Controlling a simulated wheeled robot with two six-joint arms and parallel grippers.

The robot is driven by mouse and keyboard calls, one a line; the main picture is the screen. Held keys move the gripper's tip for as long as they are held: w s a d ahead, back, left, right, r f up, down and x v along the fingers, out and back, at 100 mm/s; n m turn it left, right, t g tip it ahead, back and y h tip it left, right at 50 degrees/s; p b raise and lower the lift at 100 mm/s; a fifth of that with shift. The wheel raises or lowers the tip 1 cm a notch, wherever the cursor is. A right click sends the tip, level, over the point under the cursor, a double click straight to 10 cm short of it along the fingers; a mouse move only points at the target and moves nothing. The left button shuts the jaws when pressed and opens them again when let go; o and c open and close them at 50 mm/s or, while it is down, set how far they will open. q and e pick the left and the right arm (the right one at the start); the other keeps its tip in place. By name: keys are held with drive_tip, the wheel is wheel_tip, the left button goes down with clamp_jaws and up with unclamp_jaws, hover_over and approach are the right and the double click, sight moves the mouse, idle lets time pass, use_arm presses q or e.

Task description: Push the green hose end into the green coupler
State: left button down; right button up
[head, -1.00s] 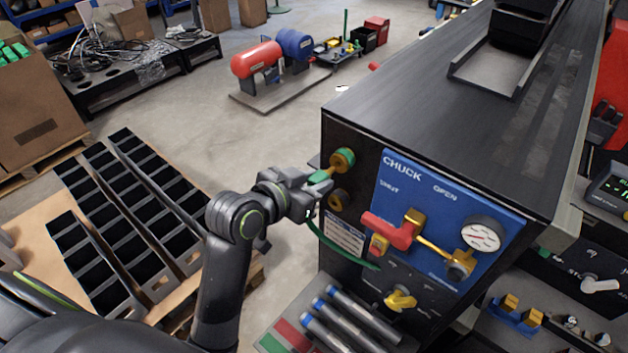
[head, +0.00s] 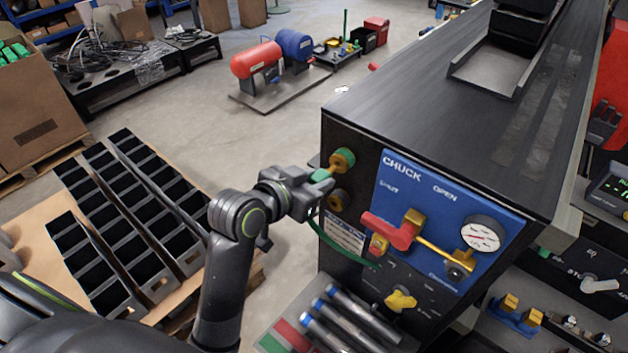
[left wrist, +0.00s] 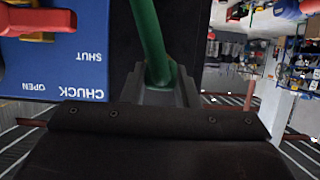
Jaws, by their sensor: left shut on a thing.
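The green coupler (head: 343,159) is a brass fitting with a green ring, on the left side of the black cabinet front in the head view. My left gripper (head: 318,184) is shut on the green hose end (head: 321,175), just left of and slightly below the coupler. The hose end points towards the coupler; whether they touch cannot be told. The green hose (head: 338,245) hangs below the gripper in a curve to the right. In the left wrist view the hose (left wrist: 148,40) runs up from between the fingers (left wrist: 160,95). My right gripper is not in view.
A second brass port (head: 339,200) sits just below the coupler. The blue CHUCK panel (head: 440,205) with a red-handled valve (head: 388,230) and a gauge (head: 482,234) is to the right. Blue-capped tubes (head: 345,315) lie below. Floor space is open left of the cabinet.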

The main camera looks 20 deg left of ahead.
sight(321, 174)
use_arm(q)
drive_tip(key=shift+w+d, duration=0.25)
drive_tip(key=shift+w, duration=0.45)
drive_tip(key=shift+w+d, duration=0.25)
drive_tip(key=shift+w, duration=0.4)
drive_tip(key=c, duration=1.4)
unclamp_jaws()
drive_tip(key=o, duration=0.3)
drive_tip(key=shift+w, duration=0.1)
drive_tip(key=shift+o, duration=0.2)
